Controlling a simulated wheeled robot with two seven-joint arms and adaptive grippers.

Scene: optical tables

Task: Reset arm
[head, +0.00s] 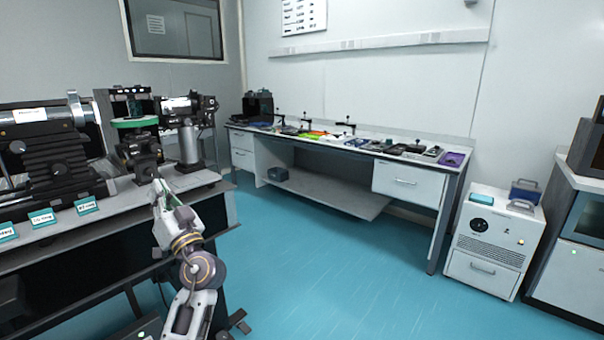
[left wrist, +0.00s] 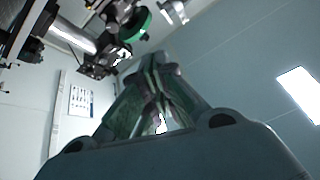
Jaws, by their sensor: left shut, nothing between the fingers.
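My left gripper (head: 163,194) is at the near right part of the optical table (head: 205,180) in the head view, at the end of my raised left arm. In the left wrist view, its fingers (left wrist: 158,105) are together and hold nothing. My right gripper does not show in either view.
Black optical instruments (head: 50,160) and a green-ringed device (head: 135,123) stand on the table close to my left gripper. Small labelled blocks (head: 42,218) line its front edge. A long bench (head: 340,144) with tools stands at the wall. The blue floor (head: 330,270) between is clear.

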